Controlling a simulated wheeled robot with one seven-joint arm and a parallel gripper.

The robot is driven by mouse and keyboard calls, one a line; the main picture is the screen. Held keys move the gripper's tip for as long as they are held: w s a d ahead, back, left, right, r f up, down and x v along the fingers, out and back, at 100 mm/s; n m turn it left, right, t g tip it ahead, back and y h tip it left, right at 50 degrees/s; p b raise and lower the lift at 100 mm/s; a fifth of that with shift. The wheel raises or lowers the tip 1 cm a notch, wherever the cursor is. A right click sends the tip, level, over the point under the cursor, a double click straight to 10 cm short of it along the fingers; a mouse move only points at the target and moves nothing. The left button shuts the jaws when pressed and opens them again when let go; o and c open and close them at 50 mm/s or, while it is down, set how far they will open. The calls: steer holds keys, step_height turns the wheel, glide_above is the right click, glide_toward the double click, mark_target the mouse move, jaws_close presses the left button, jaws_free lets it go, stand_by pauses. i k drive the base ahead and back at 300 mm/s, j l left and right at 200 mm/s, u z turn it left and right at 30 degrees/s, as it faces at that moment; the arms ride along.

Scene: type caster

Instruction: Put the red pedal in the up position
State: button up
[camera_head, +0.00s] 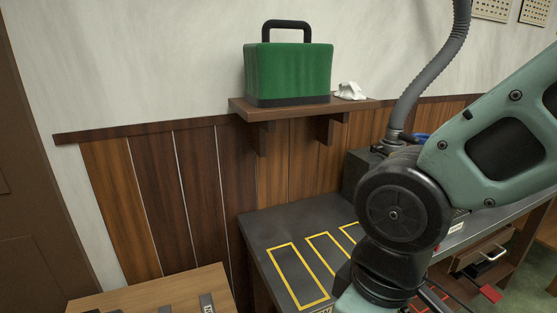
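A small red block (490,293), which looks like the red pedal, shows at the lower right, below the bench's drawer. It is small and partly cut off from view, so I cannot tell whether it is up or down. My green and black arm crosses the right side of the view in front of the bench. My gripper is not visible; the arm runs down out of the bottom edge.
A dark bench (262,232) with yellow-outlined rectangles stands along the panelled wall. A drawer (478,256) hangs under its right part. A green case (289,72) and a crumpled white thing (350,91) sit on a wall shelf (246,107). A wooden table (150,292) stands at lower left.

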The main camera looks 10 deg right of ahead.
mark_target(493, 295)
steer(key=z, duration=1.6)
steer(key=i+l+u, duration=0.1)
steer(key=i+l, duration=0.55)
steer(key=i+l+u, duration=0.1)
steer(key=i+l, duration=0.6)
steer(key=i+l+u, duration=0.1)
steer(key=i+l, duration=0.55)
steer(key=l, duration=0.1)
